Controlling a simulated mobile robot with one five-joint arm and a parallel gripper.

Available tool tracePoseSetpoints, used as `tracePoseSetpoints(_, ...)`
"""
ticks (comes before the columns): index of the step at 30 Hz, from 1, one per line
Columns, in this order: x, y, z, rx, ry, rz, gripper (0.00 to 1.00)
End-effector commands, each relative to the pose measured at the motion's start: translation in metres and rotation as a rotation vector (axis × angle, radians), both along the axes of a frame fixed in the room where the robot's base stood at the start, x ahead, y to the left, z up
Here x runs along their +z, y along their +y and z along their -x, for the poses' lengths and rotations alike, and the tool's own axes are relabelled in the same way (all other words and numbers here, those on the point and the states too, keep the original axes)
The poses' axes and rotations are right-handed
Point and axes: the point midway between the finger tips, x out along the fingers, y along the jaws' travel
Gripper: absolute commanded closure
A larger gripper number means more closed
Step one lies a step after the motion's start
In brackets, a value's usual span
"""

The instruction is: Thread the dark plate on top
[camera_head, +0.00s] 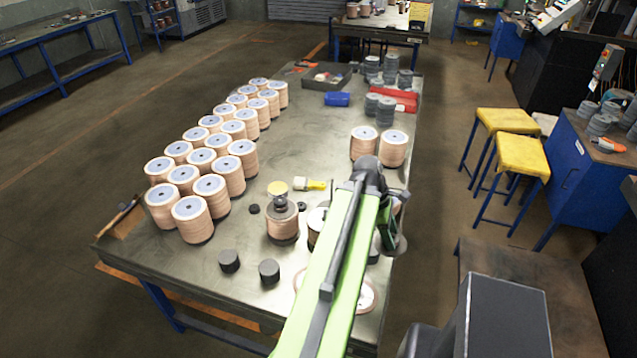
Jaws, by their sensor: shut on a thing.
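My gripper (391,233) hangs from the end of my green arm, over the right edge of the table. It is shut on what looks like a dark round plate (400,247), partly hidden by my arm and wrist. A stack of copper-coloured discs (283,229) stands left of my arm, with a dark grey top and a post with a tan cap (277,187) rising from it. The held plate is to the right of this stack and apart from it. Another stack (316,221) is mostly hidden behind my arm.
Rows of copper-coloured disc stacks (192,222) fill the table's left side. Two more stacks (364,145) stand behind my arm. Black cylinders (229,261) lie near the front, and a yellow-handled brush (309,184) lies mid-table. Yellow stools (521,156) stand at right.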

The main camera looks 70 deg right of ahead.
Motion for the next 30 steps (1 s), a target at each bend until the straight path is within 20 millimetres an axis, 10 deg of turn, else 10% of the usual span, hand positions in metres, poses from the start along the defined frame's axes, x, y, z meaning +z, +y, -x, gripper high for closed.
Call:
tracePoseSetpoints(5,0.024,-0.014,-0.038,0.069,0.000,0.001,1.00)
tracePoseSetpoints(18,0.096,-0.040,-0.215,0.358,0.001,0.000,1.00)
tracePoseSetpoints(30,0.087,-0.038,-0.227,0.379,0.000,0.000,1.00)
